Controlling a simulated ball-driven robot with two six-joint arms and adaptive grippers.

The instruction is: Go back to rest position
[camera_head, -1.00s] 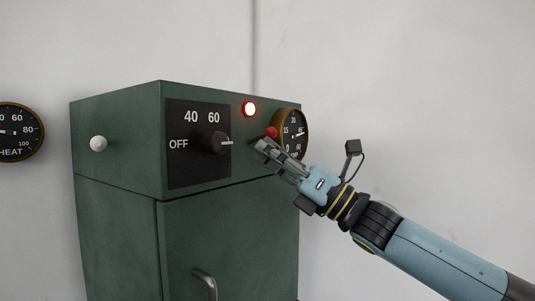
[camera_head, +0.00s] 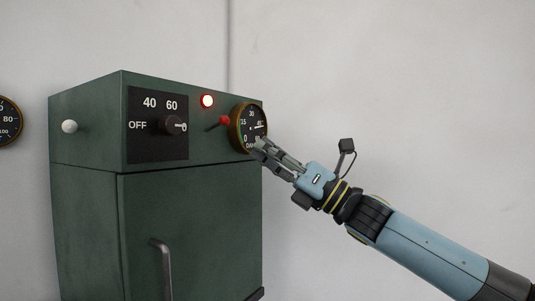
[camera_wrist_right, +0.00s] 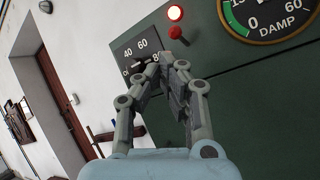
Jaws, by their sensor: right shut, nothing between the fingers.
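My right gripper (camera_head: 258,147) is shut and empty, in front of the right edge of a green cabinet (camera_head: 190,215), just below the damp gauge. In the right wrist view its fingers (camera_wrist_right: 165,62) come together and partly cover the dial panel. The black knob (camera_head: 172,125) on the panel has its pointer turned to the right, away from OFF. A red-tipped lever (camera_head: 224,120) sits between the lit red lamp (camera_head: 207,101) and the gauge. I cannot tell whether the gripper touches the cabinet. My left gripper is not in view.
The brass-rimmed DAMP gauge (camera_wrist_right: 265,15) is on the cabinet front. A white knob (camera_head: 69,126) is on its left side, a door handle (camera_head: 161,265) lower down. Another gauge (camera_head: 8,121) hangs on the wall at left.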

